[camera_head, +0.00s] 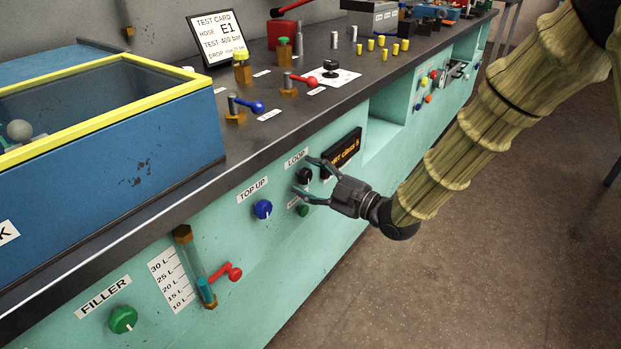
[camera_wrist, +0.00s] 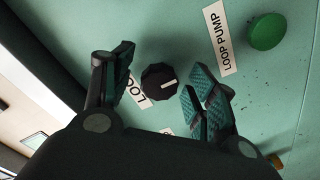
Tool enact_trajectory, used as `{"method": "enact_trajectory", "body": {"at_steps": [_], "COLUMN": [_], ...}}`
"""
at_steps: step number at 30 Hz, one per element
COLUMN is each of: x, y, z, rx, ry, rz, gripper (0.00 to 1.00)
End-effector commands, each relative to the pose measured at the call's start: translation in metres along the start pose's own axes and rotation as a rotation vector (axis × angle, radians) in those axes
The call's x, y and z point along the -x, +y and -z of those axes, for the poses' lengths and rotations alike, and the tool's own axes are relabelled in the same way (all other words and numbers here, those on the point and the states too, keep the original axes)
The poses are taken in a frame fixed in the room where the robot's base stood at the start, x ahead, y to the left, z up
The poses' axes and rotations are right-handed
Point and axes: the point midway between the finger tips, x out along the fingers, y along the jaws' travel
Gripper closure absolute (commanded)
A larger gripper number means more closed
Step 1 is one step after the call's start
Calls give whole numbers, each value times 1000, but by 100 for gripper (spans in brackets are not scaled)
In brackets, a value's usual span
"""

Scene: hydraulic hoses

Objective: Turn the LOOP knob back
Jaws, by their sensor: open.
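The LOOP knob (camera_wrist: 159,84) is black and ridged with a white pointer line, on the teal panel (camera_wrist: 180,30). In the head view the knob (camera_head: 304,175) sits below the LOOP label (camera_head: 296,158). My gripper (camera_head: 304,177) is open at the panel, with its fingers on either side of the knob. In the wrist view my gripper (camera_wrist: 160,90) has one finger left of the knob and one right of it, with gaps between. The LOOP label (camera_wrist: 136,92) is partly hidden behind the knob and a finger.
A green button (camera_wrist: 267,31) sits beside the LOOP PUMP label (camera_wrist: 220,38). The blue TOP UP knob (camera_head: 263,209) is left of my gripper. A dark display (camera_head: 342,153) is close on the right. The bench top (camera_head: 200,185) overhangs above; the floor in front is clear.

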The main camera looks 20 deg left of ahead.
Motion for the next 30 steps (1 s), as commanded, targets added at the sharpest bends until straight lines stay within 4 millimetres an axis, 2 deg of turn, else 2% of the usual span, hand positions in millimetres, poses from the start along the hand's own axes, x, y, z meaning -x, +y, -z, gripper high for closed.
{"method": "enact_trajectory", "body": {"at_steps": [8,22,30], "x": [9,89,116], "y": [0,1,0], "z": [0,-1,-1], "rx": [-1,0,-1], "ry": [-1,-1,0], "rz": [1,-1,-1], "gripper": [42,42,42]}}
